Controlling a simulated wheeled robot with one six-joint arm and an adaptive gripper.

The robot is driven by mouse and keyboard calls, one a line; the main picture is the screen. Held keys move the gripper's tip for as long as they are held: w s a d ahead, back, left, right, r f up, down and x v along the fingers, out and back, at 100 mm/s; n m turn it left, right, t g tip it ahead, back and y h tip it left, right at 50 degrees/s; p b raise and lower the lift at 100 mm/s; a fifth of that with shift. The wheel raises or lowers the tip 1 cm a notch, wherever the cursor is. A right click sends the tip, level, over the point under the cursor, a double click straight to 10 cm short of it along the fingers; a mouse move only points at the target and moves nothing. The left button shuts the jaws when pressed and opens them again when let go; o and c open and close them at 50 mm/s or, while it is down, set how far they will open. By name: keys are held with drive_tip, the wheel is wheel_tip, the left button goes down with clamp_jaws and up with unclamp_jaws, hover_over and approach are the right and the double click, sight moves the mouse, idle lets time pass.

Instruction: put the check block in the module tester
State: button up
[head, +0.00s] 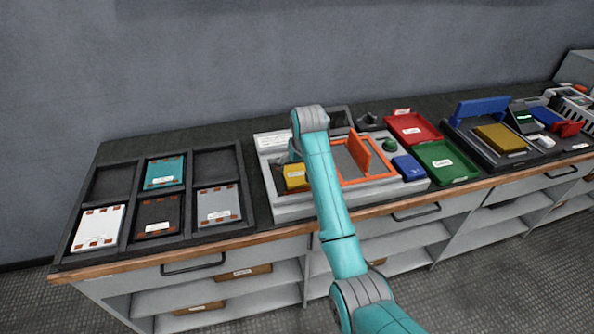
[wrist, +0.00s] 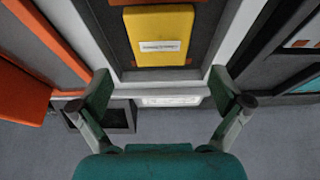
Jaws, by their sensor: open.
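A yellow block (head: 295,177) with a white label lies in a dark recess at the left of a grey unit (head: 290,211). I take it as the check block, though its label is too small to read. The wrist view shows it close up (wrist: 160,28). My gripper (wrist: 160,82) is open and empty, its fingers apart, with the block ahead between their lines. In the head view my arm hides the gripper and part of the unit. An orange frame (head: 385,179) with a raised orange flap (head: 359,153) is on the unit, apparently the module tester.
A blue block (head: 409,168) sits at the unit's right. Red (head: 412,128) and green (head: 447,163) trays lie beyond. A black rack (head: 128,218) with several modules stands left. Far right is another station (head: 467,138) with a gold block (head: 499,138). A grey wall stands behind.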

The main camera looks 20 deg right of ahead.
drive_tip(key=v, duration=0.5)
drive_tip(key=shift+s+r, duration=0.1)
drive_tip(key=shift+r, duration=0.25)
drive_tip(key=shift+d, duration=0.1)
